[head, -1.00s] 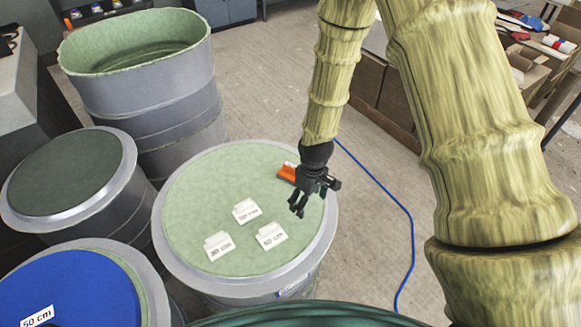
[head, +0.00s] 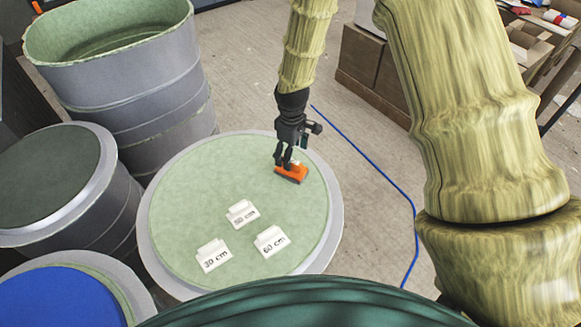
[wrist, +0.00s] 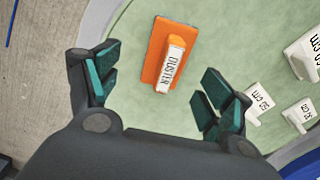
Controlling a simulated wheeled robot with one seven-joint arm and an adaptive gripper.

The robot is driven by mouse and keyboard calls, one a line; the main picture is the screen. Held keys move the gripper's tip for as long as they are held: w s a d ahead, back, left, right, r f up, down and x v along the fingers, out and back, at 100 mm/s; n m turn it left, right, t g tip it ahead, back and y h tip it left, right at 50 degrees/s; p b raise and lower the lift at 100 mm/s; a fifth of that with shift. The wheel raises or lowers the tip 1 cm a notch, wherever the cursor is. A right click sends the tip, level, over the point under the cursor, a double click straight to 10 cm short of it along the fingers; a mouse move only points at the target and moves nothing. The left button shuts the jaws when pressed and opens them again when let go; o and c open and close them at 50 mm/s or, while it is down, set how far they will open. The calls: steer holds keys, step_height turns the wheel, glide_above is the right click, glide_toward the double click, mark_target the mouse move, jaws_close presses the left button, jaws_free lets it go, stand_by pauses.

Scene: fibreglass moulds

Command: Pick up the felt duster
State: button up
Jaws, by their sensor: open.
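My gripper (head: 287,162) is just above and beside the duster in the head view, pointing down. In the wrist view my gripper (wrist: 155,90) is open, its green-padded fingers apart, with the duster ahead between their lines. Nothing is held. The fingers hide part of the duster in the head view.
White cards marked 30 cm (head: 214,256), 50 cm (head: 242,214) and 60 cm (head: 271,242) stand on the same mould top. A tall open mould (head: 120,90) and a dark-topped mould (head: 45,175) stand left. A blue hose (head: 372,172) lies on the floor.

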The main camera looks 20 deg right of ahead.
mark_target(298, 172)
steer(key=shift+s, duration=0.3)
steer(key=shift+f, duration=0.2)
steer(key=f+p, duration=0.1)
steer(key=f, duration=0.1)
steer(key=shift+s+a+f+p, duration=0.2)
steer(key=shift+f+p, duration=0.1)
steer(key=shift+p, duration=0.1)
steer(key=shift+f, duration=1.15)
steer(key=shift+c, duration=0.2)
steer(key=c, duration=1.3)
steer(key=shift+r, duration=0.2)
